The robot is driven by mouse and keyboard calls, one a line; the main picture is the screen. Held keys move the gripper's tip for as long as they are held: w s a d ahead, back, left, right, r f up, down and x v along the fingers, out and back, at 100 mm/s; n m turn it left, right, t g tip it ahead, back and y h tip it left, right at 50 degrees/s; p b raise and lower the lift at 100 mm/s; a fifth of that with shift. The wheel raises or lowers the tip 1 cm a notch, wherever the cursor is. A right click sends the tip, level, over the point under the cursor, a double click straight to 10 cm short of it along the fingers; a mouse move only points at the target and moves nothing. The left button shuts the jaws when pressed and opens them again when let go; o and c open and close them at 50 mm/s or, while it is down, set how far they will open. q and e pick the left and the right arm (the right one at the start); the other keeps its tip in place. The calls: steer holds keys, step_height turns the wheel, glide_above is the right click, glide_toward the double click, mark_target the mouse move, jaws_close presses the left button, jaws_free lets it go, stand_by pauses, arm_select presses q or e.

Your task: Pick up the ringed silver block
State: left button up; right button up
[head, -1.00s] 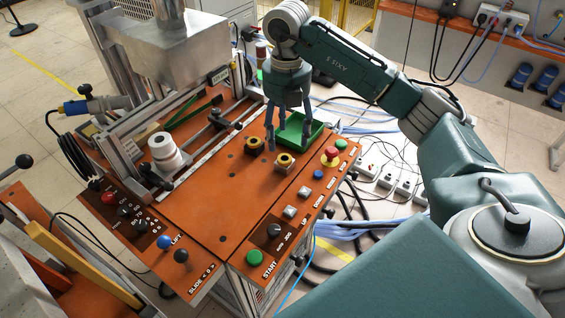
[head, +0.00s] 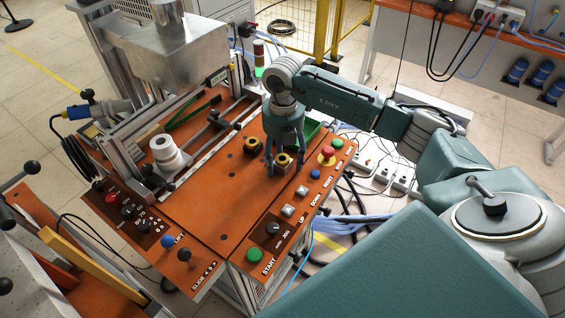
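A small block (head: 283,162) with a yellow ring-like top around a dark centre sits on the orange panel, at the near right. My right gripper (head: 284,172) points down over it, with its fingers apart, one on each side of the block. I cannot tell whether the fingers touch it. The fingers partly frame the block, and its sides look dark to silvery. A similar dark block with a yellow ring (head: 254,146) stands just left of the gripper. My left gripper is not in view.
A green tray (head: 313,129) lies behind the gripper, partly hidden. A red emergency button (head: 327,154) and several push buttons line the panel's right edge. A pale stepped cylinder (head: 167,154) stands left. The panel's middle is clear.

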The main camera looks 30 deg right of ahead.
jaws_close()
steer(key=shift+r, duration=0.1)
step_height(320, 180, up, 20)
steer(key=b, duration=0.1)
stand_by(0.4)
